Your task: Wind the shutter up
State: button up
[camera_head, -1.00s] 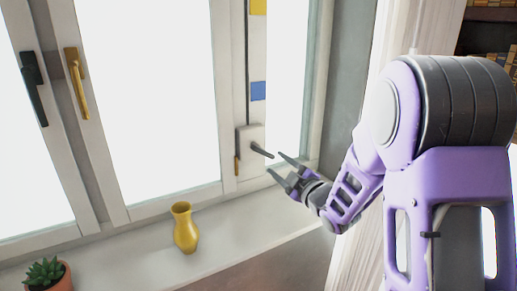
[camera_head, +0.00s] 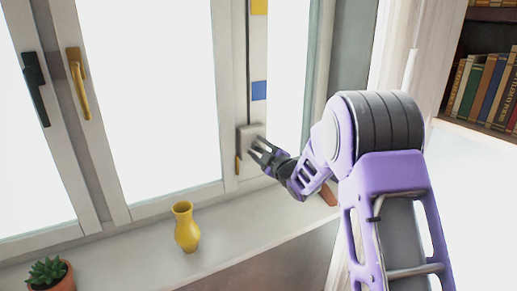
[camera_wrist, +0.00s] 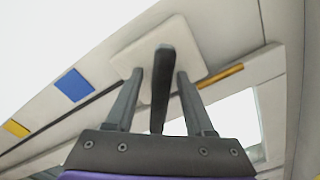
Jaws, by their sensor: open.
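The winder's pale square housing (camera_head: 243,141) is on the window post, below the blue square. In the wrist view the housing (camera_wrist: 122,62) has a dark crank handle (camera_wrist: 161,80) sticking out toward me. My gripper (camera_head: 257,150) is at the housing and hides the handle in the head view. In the wrist view my gripper (camera_wrist: 158,73) is open, one finger on each side of the handle, with gaps visible. I cannot make out the shutter itself; the panes are plain bright white.
A yellow vase (camera_head: 186,229) stands on the sill (camera_head: 225,238), left of and below my gripper. A potted succulent (camera_head: 47,273) is at the lower left. A brass window handle (camera_head: 79,84) and a dark one (camera_head: 35,88) are further left. A bookshelf (camera_head: 485,90) is at right.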

grip_shut()
jog(key=shift+m, duration=0.3)
